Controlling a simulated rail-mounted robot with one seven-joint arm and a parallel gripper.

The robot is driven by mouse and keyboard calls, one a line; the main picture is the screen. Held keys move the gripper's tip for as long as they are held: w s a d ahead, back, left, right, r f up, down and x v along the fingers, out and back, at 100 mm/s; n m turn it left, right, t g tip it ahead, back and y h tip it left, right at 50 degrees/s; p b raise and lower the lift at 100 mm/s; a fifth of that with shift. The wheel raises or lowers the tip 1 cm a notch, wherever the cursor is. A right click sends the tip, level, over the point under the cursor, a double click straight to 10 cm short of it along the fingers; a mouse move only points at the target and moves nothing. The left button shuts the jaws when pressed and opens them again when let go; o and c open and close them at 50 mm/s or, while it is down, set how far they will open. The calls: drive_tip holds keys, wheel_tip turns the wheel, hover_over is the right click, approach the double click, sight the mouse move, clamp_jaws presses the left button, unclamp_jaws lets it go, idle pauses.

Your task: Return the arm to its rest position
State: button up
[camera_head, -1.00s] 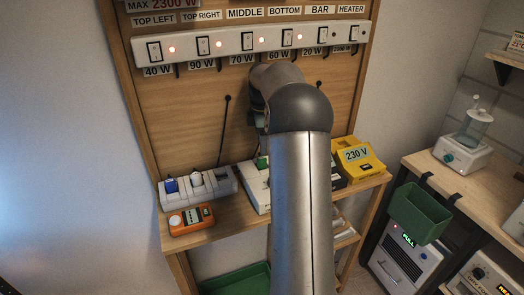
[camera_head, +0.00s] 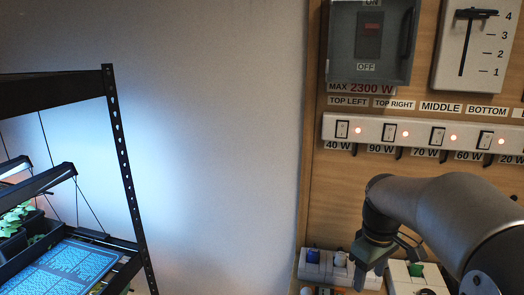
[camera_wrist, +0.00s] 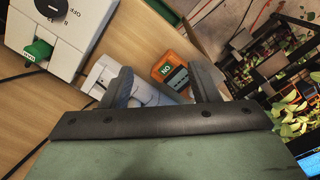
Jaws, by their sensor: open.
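My arm (camera_head: 450,215) reaches in from the lower right in the head view and bends down at the wrist. My gripper (camera_head: 368,268) hangs in front of the wooden panel, just above the small shelf. In the wrist view my gripper (camera_wrist: 165,84) has its two dark fingers spread apart, with nothing held between them. Beyond the fingers lie a white socket strip (camera_wrist: 147,94), partly hidden by them, and an orange meter (camera_wrist: 174,70).
A row of lit switches (camera_head: 420,136) runs across the panel (camera_head: 335,190). A grey breaker box (camera_head: 368,40) and a slider (camera_head: 478,45) are above. The black seedling rack (camera_head: 125,165) stands left, with bare wall (camera_head: 220,150) between.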

drive_tip(key=s+a+f+m, duration=0.3)
drive_tip(key=s+a, duration=0.2)
drive_tip(key=s, duration=0.4)
drive_tip(key=s+a+f+m, duration=0.3)
drive_tip(key=s+a, duration=0.1)
drive_tip(key=s, duration=0.5)
drive_tip(key=shift+a+f+y, duration=0.15)
drive_tip(key=shift+a+y, duration=0.15)
drive_tip(key=shift+a, duration=0.05)
